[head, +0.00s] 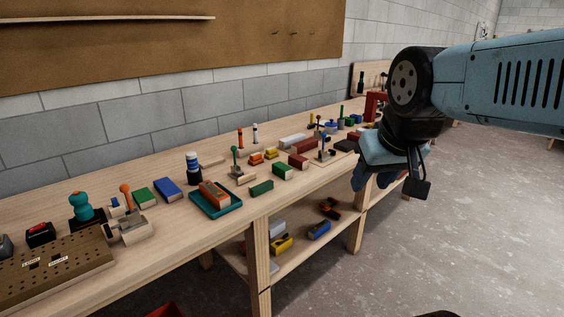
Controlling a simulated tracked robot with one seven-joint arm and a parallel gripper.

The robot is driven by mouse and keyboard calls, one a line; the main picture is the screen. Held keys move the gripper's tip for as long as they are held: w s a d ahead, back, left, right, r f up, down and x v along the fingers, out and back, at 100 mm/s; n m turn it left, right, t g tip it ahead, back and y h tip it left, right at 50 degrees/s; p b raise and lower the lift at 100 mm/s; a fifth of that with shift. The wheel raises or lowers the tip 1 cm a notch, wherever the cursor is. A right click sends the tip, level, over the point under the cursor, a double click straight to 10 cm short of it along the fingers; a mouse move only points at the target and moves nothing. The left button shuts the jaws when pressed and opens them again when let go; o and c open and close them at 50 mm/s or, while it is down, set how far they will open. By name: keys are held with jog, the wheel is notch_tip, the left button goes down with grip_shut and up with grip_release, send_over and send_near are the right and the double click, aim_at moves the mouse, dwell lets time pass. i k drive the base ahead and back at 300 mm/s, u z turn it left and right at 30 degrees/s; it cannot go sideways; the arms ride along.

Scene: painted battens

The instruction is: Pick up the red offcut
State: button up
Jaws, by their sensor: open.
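Two dark red blocks lie on the wooden workbench (222,227): a short one (298,161) and a longer one (304,146) just behind it. Either could be the red offcut; I cannot tell which. My gripper (376,181) hangs near the bench's front edge, to the right of both blocks and apart from them. It is open, with nothing visible in it, though its fingertips are partly hidden behind its own body.
A green block (283,172), a green batten (261,188) and a lever fixture (323,154) stand near the red blocks. A teal tray (216,204) holds an orange tool. A lower shelf (290,259) carries several items. The floor (470,220) at right is clear.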

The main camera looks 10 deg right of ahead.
aim_at(300, 162)
jog(key=i, duration=0.9)
jog(key=z, duration=0.05)
